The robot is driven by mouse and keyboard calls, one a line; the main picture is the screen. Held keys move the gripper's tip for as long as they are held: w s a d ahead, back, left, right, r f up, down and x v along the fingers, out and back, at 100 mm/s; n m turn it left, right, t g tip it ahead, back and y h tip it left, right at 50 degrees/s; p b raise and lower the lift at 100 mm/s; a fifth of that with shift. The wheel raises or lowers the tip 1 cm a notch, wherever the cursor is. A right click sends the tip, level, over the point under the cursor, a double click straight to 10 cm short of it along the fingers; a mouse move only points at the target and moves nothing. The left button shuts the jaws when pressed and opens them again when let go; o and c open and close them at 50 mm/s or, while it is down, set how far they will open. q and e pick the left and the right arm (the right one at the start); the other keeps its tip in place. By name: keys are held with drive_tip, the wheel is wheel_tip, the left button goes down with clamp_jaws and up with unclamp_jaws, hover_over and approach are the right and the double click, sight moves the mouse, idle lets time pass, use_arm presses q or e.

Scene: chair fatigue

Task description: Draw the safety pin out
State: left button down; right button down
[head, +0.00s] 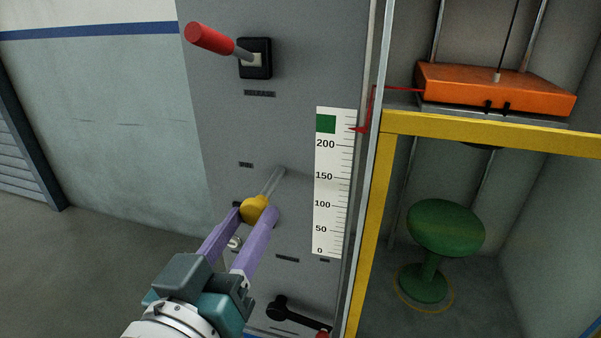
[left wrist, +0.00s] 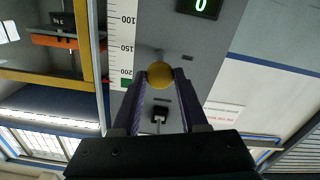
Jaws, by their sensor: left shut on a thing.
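The safety pin has a round yellow knob (head: 255,209) and a straight grey shaft (head: 273,181) that runs from the knob up and to the right across the grey panel. I cannot tell whether the shaft's far end sits in the panel or is clear of it. My left gripper (head: 251,212) has purple fingers, one on each side of the knob, and is shut on it. My right gripper is in neither view.
A red-handled lever (head: 210,38) sticks out of the panel above. A black crank (head: 298,313) is low on it. A white scale (head: 331,190) runs along its right side. Beyond are a yellow frame (head: 480,131), an orange block (head: 495,88) and a green stool (head: 445,228).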

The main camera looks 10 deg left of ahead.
use_arm(q)
drive_tip(key=shift+r, duration=0.15)
drive_tip(key=shift+c, duration=2.2)
unclamp_jaws()
drive_tip(key=shift+s, duration=0.15)
drive_tip(key=shift+s, duration=0.1)
drive_tip(key=s, duration=0.9)
drive_tip(key=shift+s+a+b, duration=0.15)
drive_tip(key=shift+s+b, duration=0.2)
drive_tip(key=shift+s, duration=0.05)
